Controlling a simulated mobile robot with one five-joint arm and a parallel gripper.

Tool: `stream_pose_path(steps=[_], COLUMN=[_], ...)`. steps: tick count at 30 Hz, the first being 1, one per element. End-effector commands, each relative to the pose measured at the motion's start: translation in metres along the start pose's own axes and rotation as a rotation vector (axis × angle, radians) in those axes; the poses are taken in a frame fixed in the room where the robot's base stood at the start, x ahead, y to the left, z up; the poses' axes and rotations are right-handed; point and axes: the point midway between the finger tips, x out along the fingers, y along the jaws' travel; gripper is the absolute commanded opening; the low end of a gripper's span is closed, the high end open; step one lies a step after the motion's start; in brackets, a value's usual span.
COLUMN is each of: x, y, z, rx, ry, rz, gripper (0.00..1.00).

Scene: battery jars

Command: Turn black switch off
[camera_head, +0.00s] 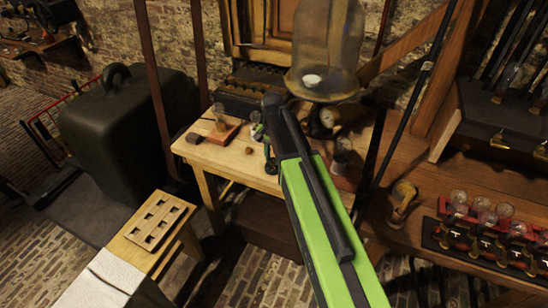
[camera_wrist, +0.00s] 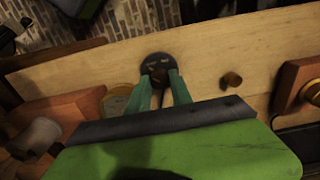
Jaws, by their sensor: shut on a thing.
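The black switch (camera_wrist: 156,59) has a dark round base on the wooden table top in the wrist view. My gripper (camera_wrist: 159,82) has its green fingers on either side of a dark upright part over this base, shut on it. The fingers hide much of that part, so how the switch is set cannot be told. In the head view my gripper (camera_head: 268,152) is at the small wooden table (camera_head: 237,163), and the arm hides most of what is near it.
A small brown knob (camera_wrist: 231,80) stands right of the switch in the wrist view. In the head view a large glass bell jar (camera_head: 325,45) stands behind my arm. A wooden grid tray (camera_head: 157,222) lies at the left.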

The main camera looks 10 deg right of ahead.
Motion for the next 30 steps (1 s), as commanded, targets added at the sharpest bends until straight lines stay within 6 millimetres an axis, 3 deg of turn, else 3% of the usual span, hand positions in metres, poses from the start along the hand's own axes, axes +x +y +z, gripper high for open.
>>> stream_pose_path(steps=[2, 3, 7, 20, 26, 30], x=[0.000, 0.000, 0.000, -0.007, -0.038, -0.071], y=[0.002, 0.002, 0.001, 0.001, 0.001, 0.001], z=[0.001, 0.001, 0.000, 0.000, 0.001, 0.001], rx=[0.000, 0.000, 0.001, 0.001, 0.001, 0.001], ry=[-0.002, -0.002, -0.001, -0.001, -0.001, -0.001], rz=[0.004, 0.004, 0.003, 0.002, 0.002, 0.002], gripper=[0.00, 0.30, 0.47, 0.48, 0.48, 0.48])
